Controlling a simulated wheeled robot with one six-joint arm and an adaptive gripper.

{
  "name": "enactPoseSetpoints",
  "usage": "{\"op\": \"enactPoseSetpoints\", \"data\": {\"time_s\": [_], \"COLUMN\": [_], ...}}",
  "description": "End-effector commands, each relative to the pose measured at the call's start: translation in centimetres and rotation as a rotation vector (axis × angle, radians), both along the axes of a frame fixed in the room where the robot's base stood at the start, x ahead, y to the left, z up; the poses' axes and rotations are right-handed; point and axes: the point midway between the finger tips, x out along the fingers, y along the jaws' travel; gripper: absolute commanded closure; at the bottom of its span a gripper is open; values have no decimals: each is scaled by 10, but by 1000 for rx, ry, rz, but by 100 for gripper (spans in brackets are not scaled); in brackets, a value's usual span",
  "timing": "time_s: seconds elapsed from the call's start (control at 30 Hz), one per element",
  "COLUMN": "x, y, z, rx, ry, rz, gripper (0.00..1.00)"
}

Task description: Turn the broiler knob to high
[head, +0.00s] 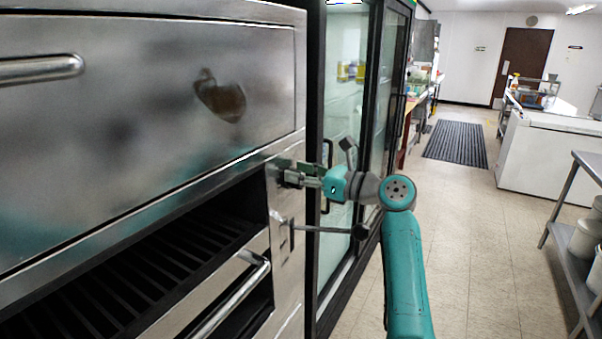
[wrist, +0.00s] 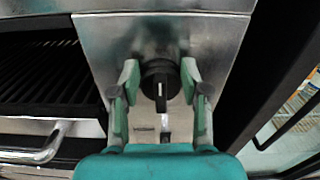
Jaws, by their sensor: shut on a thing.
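The broiler knob (wrist: 158,79) is round and black with a grip bar and a white line. In the wrist view the bar stands about upright, its lower end pointing down. The knob sits on the broiler's steel front panel (head: 289,225). My gripper (wrist: 160,76) has one green finger on each side of the knob and is shut on it. In the head view my gripper (head: 288,179) reaches the panel from the right, and its fingers mostly hide the knob. Markings around the knob are not readable.
A lever with a black ball end (head: 361,231) sticks out below my gripper. The broiler's rack handle (head: 235,290) is at lower left. A glass-door fridge (head: 343,110) stands close on the right. The tiled floor (head: 470,240) is open further right.

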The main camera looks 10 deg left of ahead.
Motion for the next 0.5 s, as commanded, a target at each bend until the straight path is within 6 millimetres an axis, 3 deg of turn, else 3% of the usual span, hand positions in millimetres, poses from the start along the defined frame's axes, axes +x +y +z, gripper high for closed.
{"op": "enactPoseSetpoints", "data": {"time_s": [0.5], "x": [-8], "y": [4], "z": [-5], "rx": [-139], "ry": [-370], "rz": [0], "gripper": [89]}}
